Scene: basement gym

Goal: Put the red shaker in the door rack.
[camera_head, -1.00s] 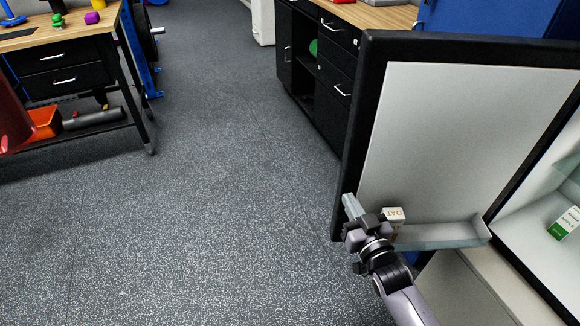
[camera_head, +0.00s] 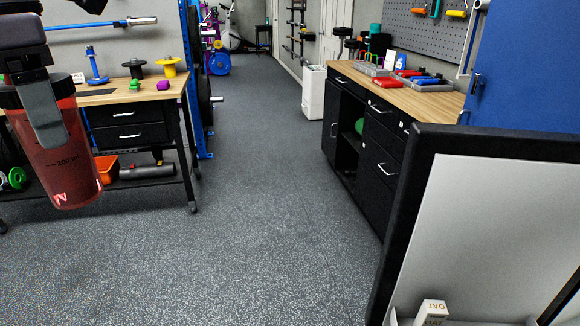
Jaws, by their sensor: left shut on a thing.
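The red shaker (camera_head: 65,155) is a translucent red cup with a dark lid, at the left edge of the head view, slightly tilted. My left gripper (camera_head: 42,108) is shut on it near the lid and holds it up in the air; the gripper's upper part is cut off by the frame. The door rack (camera_head: 462,322) is a low tray on the inside of the open fridge door (camera_head: 480,225) at the bottom right, mostly below the frame. A small white oat carton (camera_head: 432,313) stands in it. My right gripper is out of view.
A wooden-topped workbench (camera_head: 120,92) with weights stands behind the shaker on the left. A dark cabinet with a wooden counter (camera_head: 405,92) stands beyond the door. The speckled floor (camera_head: 270,230) between them is clear.

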